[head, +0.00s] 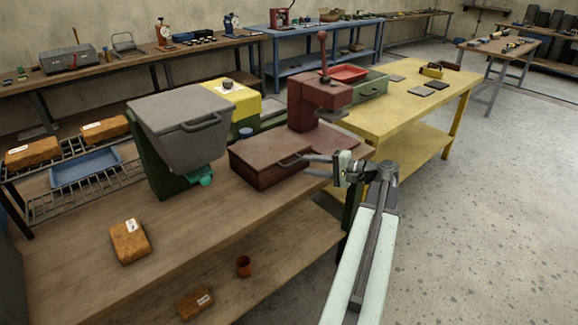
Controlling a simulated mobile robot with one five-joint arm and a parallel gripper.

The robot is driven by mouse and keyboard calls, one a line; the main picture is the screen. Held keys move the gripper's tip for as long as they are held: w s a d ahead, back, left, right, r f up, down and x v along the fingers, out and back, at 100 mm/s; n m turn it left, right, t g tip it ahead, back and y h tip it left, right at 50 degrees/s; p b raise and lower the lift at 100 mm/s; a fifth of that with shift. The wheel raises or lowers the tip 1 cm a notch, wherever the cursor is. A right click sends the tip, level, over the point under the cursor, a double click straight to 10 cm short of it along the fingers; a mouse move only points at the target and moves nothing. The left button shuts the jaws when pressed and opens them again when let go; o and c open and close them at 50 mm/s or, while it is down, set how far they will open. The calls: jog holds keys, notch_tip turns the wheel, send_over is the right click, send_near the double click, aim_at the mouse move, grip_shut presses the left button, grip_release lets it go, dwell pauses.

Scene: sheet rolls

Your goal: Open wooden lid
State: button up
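A low reddish-brown wooden box (262,176) sits on the wooden workbench near its right end. Its flat lid (268,148) lies closed on top, with a small dark handle (292,161) at the lid's right front edge. My gripper (308,166) reaches in from the right. Its two fingers are spread apart and point left at the handle. The fingertips are close to the handle; I cannot tell whether they touch it. Nothing shows between the fingers.
A red lever press (318,98) stands right behind the box. A green machine with a grey handled lid (185,118) stands to the left. A yellow table (410,100) lies behind my arm. The bench front holds a brown wrapped block (130,242). Open floor lies to the right.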

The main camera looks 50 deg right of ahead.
aim_at(294, 164)
jog(key=b+x, duration=0.1)
jog(key=x, duration=0.6)
jog(key=shift+s+a, duration=0.1)
grip_shut()
dwell(1.1)
